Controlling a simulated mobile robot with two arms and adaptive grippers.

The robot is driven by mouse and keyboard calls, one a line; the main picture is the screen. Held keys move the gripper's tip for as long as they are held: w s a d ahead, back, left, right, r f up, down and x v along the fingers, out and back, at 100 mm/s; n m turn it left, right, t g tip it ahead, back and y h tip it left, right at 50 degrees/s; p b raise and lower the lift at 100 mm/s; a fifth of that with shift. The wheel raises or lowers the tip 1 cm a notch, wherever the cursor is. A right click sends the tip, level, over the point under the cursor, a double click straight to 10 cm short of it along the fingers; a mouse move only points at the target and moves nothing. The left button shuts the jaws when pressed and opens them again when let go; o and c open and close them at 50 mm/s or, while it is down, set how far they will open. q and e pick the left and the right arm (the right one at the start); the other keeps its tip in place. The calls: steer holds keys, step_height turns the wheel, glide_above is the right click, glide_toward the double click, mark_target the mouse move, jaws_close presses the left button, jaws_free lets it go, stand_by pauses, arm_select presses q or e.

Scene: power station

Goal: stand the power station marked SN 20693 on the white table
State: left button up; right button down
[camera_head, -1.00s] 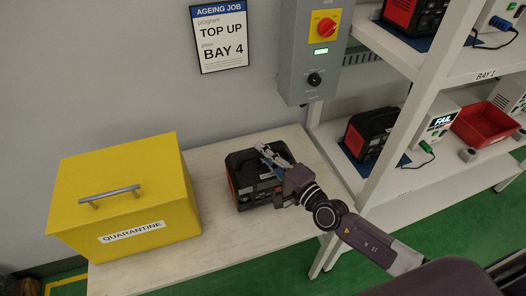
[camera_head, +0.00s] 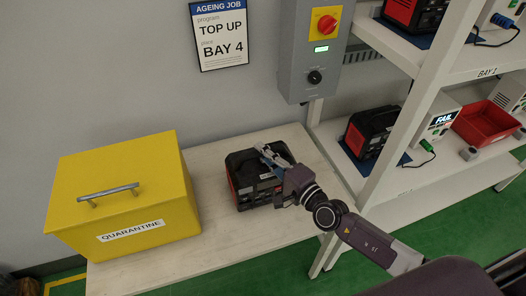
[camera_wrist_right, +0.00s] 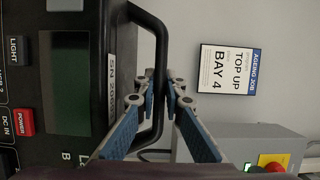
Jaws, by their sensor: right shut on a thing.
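The black and red power station (camera_head: 246,182) stands on the white table (camera_head: 222,243), to the right of the yellow box. In the right wrist view its front panel (camera_wrist_right: 70,85) fills the left side, with a label that reads SN 20 and further digits partly hidden by a finger. My right gripper (camera_head: 268,153) is over the top of the power station, and in the right wrist view the gripper (camera_wrist_right: 165,85) is shut on its black handle (camera_wrist_right: 158,40). The base appears to be on the tabletop. My left gripper is not in view.
A yellow QUARANTINE box (camera_head: 122,190) stands on the table's left part. A shelf rack (camera_head: 410,125) on the right holds other power stations (camera_head: 370,130) and a red bin (camera_head: 485,122). A grey switch box (camera_head: 315,55) and a BAY 4 sign (camera_head: 222,38) are on the wall.

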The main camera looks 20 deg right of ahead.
steer(key=shift+w+r, duration=0.1)
steer(key=shift+r, duration=0.15)
steer(key=c, duration=2)
jaws_free()
steer(key=shift+f, duration=0.1)
steer(key=shift+o, duration=0.2)
steer(key=shift+f, duration=0.15)
steer(key=shift+s+b, duration=0.2)
steer(key=shift+b, duration=0.1)
